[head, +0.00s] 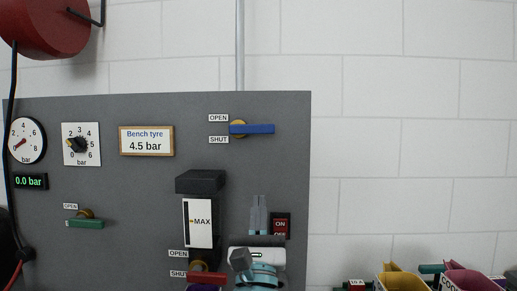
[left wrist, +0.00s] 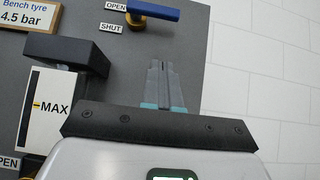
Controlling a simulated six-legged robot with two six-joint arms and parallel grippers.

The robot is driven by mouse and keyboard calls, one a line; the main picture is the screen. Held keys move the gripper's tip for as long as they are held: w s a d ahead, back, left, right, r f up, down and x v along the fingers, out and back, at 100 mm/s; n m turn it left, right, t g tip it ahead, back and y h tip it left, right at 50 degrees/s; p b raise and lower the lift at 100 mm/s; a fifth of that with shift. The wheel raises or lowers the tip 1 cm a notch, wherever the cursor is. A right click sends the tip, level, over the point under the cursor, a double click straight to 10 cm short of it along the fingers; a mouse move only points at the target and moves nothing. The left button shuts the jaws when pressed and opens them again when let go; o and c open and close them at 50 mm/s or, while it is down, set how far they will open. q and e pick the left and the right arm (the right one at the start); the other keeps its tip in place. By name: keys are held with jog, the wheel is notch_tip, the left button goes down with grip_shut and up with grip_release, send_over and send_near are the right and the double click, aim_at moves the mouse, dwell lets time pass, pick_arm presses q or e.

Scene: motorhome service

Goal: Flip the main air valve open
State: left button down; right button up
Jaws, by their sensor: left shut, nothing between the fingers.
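The valve with the blue lever (head: 252,129) is on the grey panel, below a vertical pipe. Its lever lies level, pointing right from a brass hub, with an OPEN label above left and a SHUT label below left. The blue lever also shows at the top of the left wrist view (left wrist: 153,10). My left gripper (head: 258,203) is below the lever and apart from it, with its fingers pointing up, shut and empty. The fingers also show in the left wrist view (left wrist: 164,72), below and right of the lever. My right gripper is not in view.
The panel also carries a green lever (head: 86,224), a red lever (head: 207,279), a black-capped MAX unit (head: 200,182) and a red ON/OFF switch (head: 281,224). The display (head: 30,181) reads 0.0 bar. A red reel (head: 42,25) hangs upper left. Bins (head: 403,278) stand lower right.

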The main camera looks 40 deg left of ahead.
aim_at(252, 129)
pick_arm(q)
jog(key=p+x, duration=0.2)
jog(key=x, duration=0.2)
jog(key=s+r+p+x, duration=0.1)
jog(key=p+x, duration=0.1)
jog(key=x, duration=0.2)
jog(key=d+p+x, duration=0.1)
jog(key=p+x, duration=0.1)
jog(key=x, duration=0.3)
jog(key=shift+s+r, duration=0.3)
jog(key=shift+r, duration=0.05)
jog(key=shift+s, duration=0.1)
